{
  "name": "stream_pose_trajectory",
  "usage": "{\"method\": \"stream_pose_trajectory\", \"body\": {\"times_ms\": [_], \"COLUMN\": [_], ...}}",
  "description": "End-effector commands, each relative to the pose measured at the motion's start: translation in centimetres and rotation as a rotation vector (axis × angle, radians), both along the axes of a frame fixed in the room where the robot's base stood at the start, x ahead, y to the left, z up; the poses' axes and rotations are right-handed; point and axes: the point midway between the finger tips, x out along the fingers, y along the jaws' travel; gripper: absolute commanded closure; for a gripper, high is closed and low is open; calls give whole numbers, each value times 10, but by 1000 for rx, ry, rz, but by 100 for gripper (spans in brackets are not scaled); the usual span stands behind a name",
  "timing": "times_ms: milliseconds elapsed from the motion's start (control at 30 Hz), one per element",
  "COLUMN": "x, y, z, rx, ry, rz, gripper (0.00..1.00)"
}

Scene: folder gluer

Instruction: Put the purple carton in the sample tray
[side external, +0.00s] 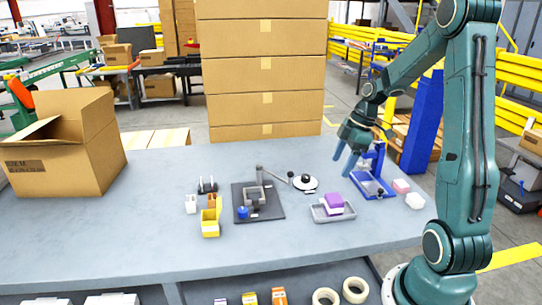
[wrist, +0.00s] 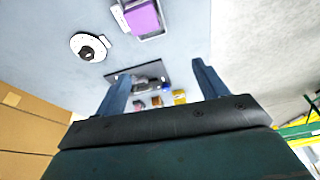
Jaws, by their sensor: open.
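The purple carton (side external: 333,199) sits in the grey sample tray (side external: 336,219) on the table, with something white under or beside it; I cannot tell whether the carton touches the tray floor. In the wrist view the purple carton (wrist: 143,18) shows inside the tray (wrist: 153,38) at the top edge, partly cut off. My gripper (side external: 346,160) is open and empty, in the air above and behind the tray, tilted downward. In the wrist view my gripper's two fingers (wrist: 160,74) are wide apart with nothing between them.
A blue press-like fixture (side external: 374,187) stands right of the tray, with pink and white blocks (side external: 408,193) beside it. A round white dial (side external: 304,183) and a dark fixture plate (side external: 266,211) lie left. Yellow bins (side external: 210,222) stand farther left. An open cardboard box (side external: 75,150) stands far left.

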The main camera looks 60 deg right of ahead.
Motion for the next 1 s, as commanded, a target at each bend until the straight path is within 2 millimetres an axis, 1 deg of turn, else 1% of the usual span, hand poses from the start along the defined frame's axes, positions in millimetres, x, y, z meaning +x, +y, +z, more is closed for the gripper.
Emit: {"method": "stream_pose_trajectory", "body": {"times_ms": [33, 233, 467, 700, 900, 1000], "x": [3, 5, -8, -34, -64, -80], "y": [15, 66, 122, 172, 205, 218], "z": [12, 48, 81, 107, 120, 124], "rx": [-15, -59, -90, -94, -65, -38], "ry": [5, 22, 9, -36, -87, -114], "rz": [-12, -114, -239, -376, -492, -549], "gripper": [28, 28, 28, 28, 28, 28]}}
